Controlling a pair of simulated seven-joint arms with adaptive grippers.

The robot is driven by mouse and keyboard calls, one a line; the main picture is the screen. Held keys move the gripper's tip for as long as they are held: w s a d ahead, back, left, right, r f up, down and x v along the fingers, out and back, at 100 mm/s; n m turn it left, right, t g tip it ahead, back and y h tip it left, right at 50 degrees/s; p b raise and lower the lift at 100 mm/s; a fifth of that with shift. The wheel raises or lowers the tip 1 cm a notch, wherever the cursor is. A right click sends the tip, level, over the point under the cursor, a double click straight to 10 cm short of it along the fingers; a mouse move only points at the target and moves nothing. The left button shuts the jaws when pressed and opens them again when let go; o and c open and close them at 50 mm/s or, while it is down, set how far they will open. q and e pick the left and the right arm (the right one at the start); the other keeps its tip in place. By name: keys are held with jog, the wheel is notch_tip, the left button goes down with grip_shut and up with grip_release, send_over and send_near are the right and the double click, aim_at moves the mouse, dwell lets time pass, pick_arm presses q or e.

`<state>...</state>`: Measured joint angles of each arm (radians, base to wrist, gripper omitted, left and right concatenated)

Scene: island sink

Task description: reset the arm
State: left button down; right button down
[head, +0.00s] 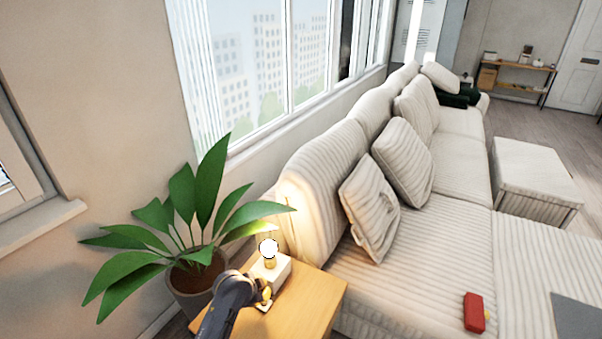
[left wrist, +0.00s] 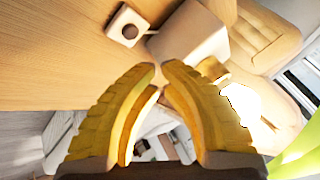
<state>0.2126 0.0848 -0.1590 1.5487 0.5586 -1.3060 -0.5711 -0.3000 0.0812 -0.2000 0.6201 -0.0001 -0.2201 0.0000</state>
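My left gripper (head: 265,296) is low in the head view, above the wooden side table, close beside the lit lamp's white base. In the left wrist view its two yellow fingers (left wrist: 158,70) lean together, with only a narrow gap at the tips and nothing seen held between them. The lamp (head: 268,248) glows on the table; its white base (left wrist: 190,38) is just beyond the fingertips in the wrist view. A small white square switch with a dark round knob (left wrist: 127,28) lies on the table. My right gripper is not in view.
The side table (head: 310,302) stands between a potted plant (head: 192,275) and a long corduroy sofa (head: 440,225) with pillows. Plant leaves reach close to the lamp. A red object (head: 474,312) lies on the sofa seat. An ottoman (head: 532,180) stands farther back.

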pick_arm(q)
jog(key=s+a+n+y, duration=0.1)
jog(key=s+a+y, duration=0.15)
jog(key=s, duration=0.65)
jog(key=s+a+n+y, duration=0.1)
jog(key=s+a, duration=0.3)
jog(key=s, duration=0.5)
jog(key=s+a+r+n+y, duration=0.25)
jog(key=s+r, duration=0.25)
jog(key=s, duration=0.3)
jog(key=s+a+r+n+y, duration=0.1)
jog(key=s+a+r, duration=0.35)
jog(key=s, duration=0.45)
jog(key=s+d+f+g+h, duration=0.1)
jog(key=s+d+f+h, duration=0.15)
jog(key=f, duration=1.35)
jog(key=s+d+f+g+h, duration=0.15)
jog(key=d+f, duration=0.25)
jog(key=f, duration=1.2)
jog(key=s+f+n+g+h, duration=0.1)
jog(key=s+f+n+g, duration=0.2)
jog(key=s+f, duration=1.5)
jog(key=shift+s+f, duration=0.35)
jog(key=shift+s, duration=0.45)
jog(key=shift+a, duration=0.1)
